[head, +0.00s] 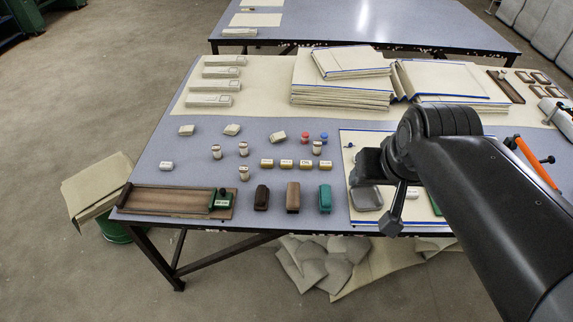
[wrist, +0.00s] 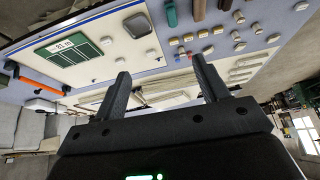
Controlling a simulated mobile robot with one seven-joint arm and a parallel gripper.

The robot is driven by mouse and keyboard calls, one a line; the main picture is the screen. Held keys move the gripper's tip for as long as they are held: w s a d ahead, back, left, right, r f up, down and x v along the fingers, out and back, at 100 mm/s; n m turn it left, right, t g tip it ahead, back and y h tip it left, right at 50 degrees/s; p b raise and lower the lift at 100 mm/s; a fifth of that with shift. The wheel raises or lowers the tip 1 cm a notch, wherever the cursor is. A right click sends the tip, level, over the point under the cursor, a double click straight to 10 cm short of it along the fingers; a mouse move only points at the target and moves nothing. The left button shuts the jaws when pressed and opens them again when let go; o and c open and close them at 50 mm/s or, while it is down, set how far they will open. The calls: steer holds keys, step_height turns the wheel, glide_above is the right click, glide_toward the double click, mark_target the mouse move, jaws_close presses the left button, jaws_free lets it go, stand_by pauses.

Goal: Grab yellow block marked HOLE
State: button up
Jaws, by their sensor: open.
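A row of several small yellow blocks (head: 286,163) sits near the middle of the table. Each carries a small dark mark, too small to read, so I cannot tell which one says HOLE. The row of yellow blocks also shows in the wrist view (wrist: 203,33), at the upper middle beyond the fingers. My gripper (head: 391,222) is above the table's front, to the right of the blocks and apart from them. In the wrist view my gripper (wrist: 161,80) has its two fingers spread with nothing between them.
Dark, brown and teal blocks (head: 325,198) stand in front. A wooden tray (head: 165,200) lies front left. Cloth stacks (head: 340,95) fill the back. A grey dish (head: 367,198) is near my gripper.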

steer(key=w+a+f, duration=0.2)
steer(key=w+a, duration=0.1)
steer(key=w, duration=0.8)
steer(key=g, duration=0.1)
glide_above(287, 162)
steer(key=s, duration=0.3)
steer(key=f, duration=3)
steer(key=shift+w+d+f, duration=0.15)
steer(key=shift+d, duration=0.15)
steer(key=shift+a+x, duration=0.2)
steer(key=shift+x, duration=1.1)
steer(key=shift+a+x, duration=0.15)
steer(key=shift+x, duration=1.1)
steer(key=c, duration=1.1)
